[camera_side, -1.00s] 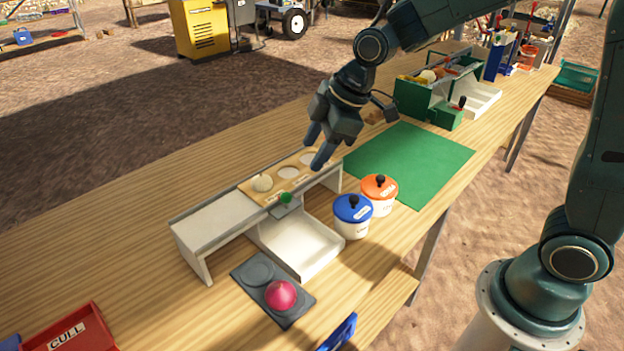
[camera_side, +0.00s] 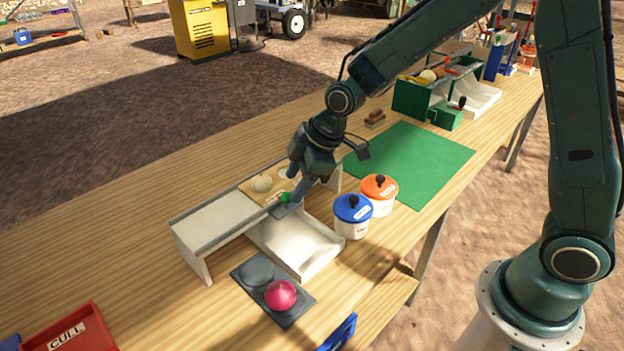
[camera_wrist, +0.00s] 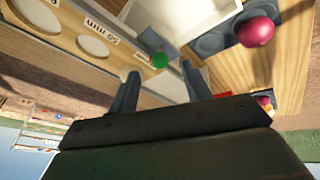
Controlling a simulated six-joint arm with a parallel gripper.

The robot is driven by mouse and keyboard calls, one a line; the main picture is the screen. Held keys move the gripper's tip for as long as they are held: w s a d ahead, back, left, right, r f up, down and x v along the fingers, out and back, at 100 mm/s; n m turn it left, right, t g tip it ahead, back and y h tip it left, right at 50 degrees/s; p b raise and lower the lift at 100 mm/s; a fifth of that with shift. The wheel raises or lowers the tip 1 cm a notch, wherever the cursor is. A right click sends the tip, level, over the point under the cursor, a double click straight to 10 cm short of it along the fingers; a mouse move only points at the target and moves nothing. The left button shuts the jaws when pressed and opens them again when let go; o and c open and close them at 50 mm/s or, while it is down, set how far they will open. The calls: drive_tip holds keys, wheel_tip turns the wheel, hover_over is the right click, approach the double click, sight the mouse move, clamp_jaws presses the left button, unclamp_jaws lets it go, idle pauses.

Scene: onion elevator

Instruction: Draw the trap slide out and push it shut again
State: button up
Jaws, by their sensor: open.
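The trap slide is a grey plate (camera_side: 282,210) with a green knob (camera_side: 285,197) at the front edge of the white raised bench (camera_side: 212,218), above a white tray. In the wrist view the green knob (camera_wrist: 159,60) shows ahead, between the fingertips' directions. My gripper (camera_side: 291,196) is open with its fingers pointing down right at the knob. In the wrist view the two dark fingers (camera_wrist: 159,73) stand apart, on either side of the knob's line. I cannot tell whether either finger touches the knob.
A white tray (camera_side: 318,244) lies below the slide. A red onion (camera_side: 280,295) rests on a dark two-dish plate (camera_side: 251,287). Blue-lidded (camera_side: 352,226) and orange-lidded (camera_side: 380,206) pots stand close right. A green mat (camera_side: 425,165) lies clear.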

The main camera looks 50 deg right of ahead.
sight(290, 195)
drive_tip(key=shift+x, duration=2.25)
clamp_jaws()
drive_tip(key=shift+s, duration=0.2)
drive_tip(key=s, duration=0.8)
drive_tip(key=shift+s, duration=0.15)
idle(1.1)
